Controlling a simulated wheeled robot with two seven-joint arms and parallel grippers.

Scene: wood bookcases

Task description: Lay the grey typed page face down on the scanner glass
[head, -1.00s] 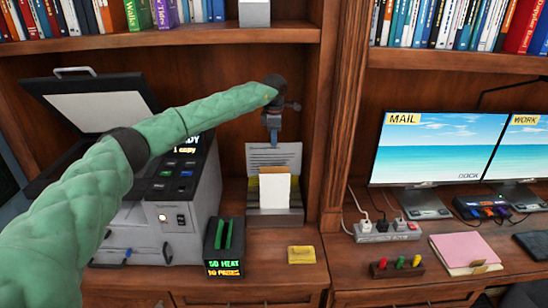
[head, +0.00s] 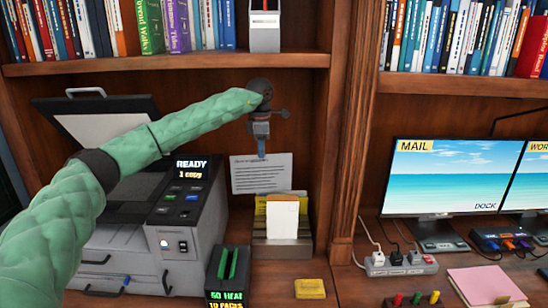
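The grey typed page (head: 262,178) hangs upright from my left gripper (head: 261,153), its typed side toward the camera. The gripper is shut on its top edge. The page is above and behind the paper holder (head: 283,249), where a yellow sheet and a white card stand. The scanner (head: 185,232) is at the left with its lid (head: 100,122) raised. Its glass (head: 138,187) shows partly below my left arm, which hides the rest. The scanner display reads "READY 1 copy". My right gripper is not in view.
A small black unit (head: 228,275) with green slots stands in front of the scanner. A yellow pad (head: 310,288) lies on the desk. A shelf (head: 170,64) with books runs above my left arm. A post (head: 353,150) separates the monitor (head: 445,177) bay.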

